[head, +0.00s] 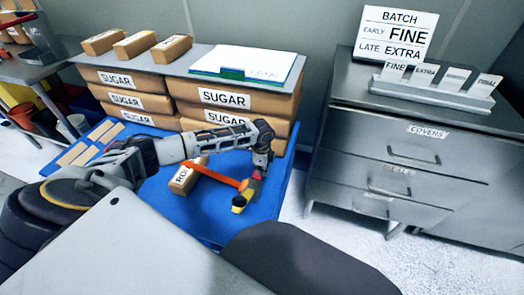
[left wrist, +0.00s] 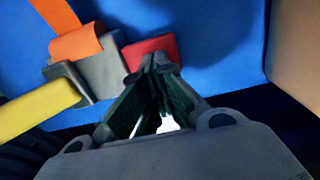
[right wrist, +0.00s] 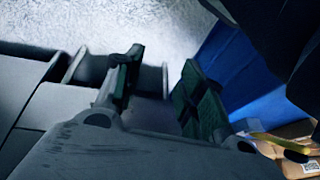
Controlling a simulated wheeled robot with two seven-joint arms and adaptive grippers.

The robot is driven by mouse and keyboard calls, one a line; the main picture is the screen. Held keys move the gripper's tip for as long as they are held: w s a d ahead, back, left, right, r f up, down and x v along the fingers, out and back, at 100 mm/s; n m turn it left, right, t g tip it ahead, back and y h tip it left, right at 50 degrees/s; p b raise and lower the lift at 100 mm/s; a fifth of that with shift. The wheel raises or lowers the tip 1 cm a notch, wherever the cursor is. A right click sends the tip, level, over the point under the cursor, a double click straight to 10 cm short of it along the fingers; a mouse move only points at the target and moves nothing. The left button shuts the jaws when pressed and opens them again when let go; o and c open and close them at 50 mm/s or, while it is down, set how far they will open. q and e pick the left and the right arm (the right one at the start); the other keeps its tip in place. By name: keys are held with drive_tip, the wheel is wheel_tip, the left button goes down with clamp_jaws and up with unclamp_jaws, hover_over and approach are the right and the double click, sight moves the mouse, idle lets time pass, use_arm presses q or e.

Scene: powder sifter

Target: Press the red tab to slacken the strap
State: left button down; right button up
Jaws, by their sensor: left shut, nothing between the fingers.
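The red tab (left wrist: 150,48) sticks out from a grey buckle (left wrist: 103,74) in the left wrist view. An orange strap (left wrist: 76,43) runs into the buckle, and a yellow piece (left wrist: 38,110) lies at its left. In the head view the orange strap (head: 216,176) crosses a small brown packet (head: 184,182) on the blue surface. My left gripper (left wrist: 153,68) is shut and empty, its tips at the near edge of the red tab, partly covering it. I cannot tell whether they touch. My right gripper (right wrist: 160,72) is open and empty, away from the buckle.
Sugar bags (head: 225,97) are stacked behind the blue platform (head: 222,232), topped by a grey board with a clipboard (head: 246,62). Cardboard strips (head: 75,152) lie at left. A grey drawer cabinet (head: 400,150) stands right, with white floor between.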

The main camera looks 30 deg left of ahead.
use_arm(q)
drive_tip(key=shift+r+p, duration=0.95)
drive_tip(key=shift+p, duration=0.25)
drive_tip(key=shift+r+p, duration=1.05)
drive_tip(key=shift+p, duration=0.35)
drive_tip(key=shift+w+r, duration=0.1)
drive_tip(key=shift+r, duration=0.2)
wheel_tip(320, 180, up, 9)
drive_tip(key=p, duration=0.3)
drive_tip(key=shift+r, duration=0.15)
use_arm(e)
wheel_tip(320, 180, down, 8)
drive_tip(key=s+d+g+h, duration=0.1)
drive_tip(key=d+g, duration=0.1)
drive_tip(key=shift+s+d+f, duration=0.1)
drive_tip(key=shift+s+d, duration=0.05)
drive_tip(key=shift+s, duration=0.05)
